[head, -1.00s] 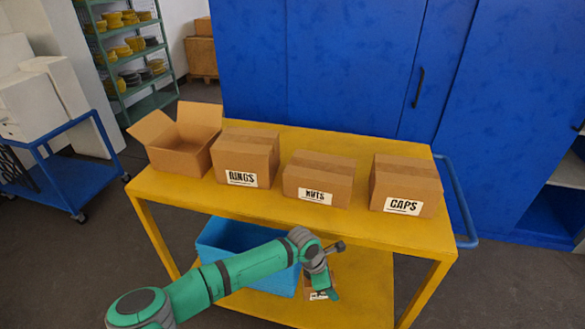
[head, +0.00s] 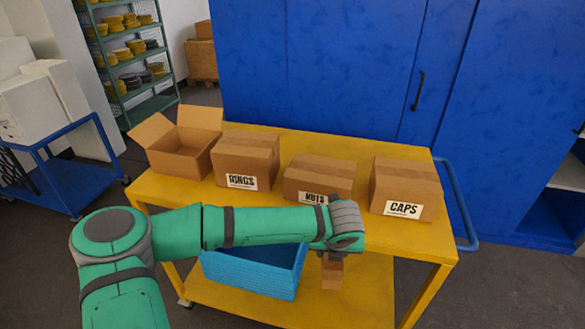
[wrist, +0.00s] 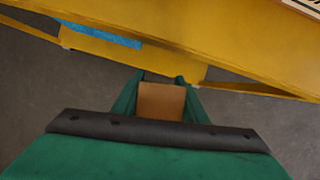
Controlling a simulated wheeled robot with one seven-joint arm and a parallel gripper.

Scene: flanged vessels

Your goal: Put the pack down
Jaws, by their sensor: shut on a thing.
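The pack is a small brown cardboard box (head: 332,273), seen below the end of my arm in the head view. My gripper (wrist: 160,78) is shut on it; in the wrist view the pack (wrist: 161,101) sits between the two green fingers. In the head view my wrist hides most of the gripper. The pack is held in the air by the front side of the yellow cart (head: 265,200), with grey floor showing around it in the wrist view.
On the cart top stand an open empty carton (head: 180,150) and cartons marked RINGS (head: 246,160), NUTS (head: 318,178) and CAPS (head: 405,187). A blue bin (head: 255,272) is on the lower shelf. The top's front strip is partly clear; my arm covers some.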

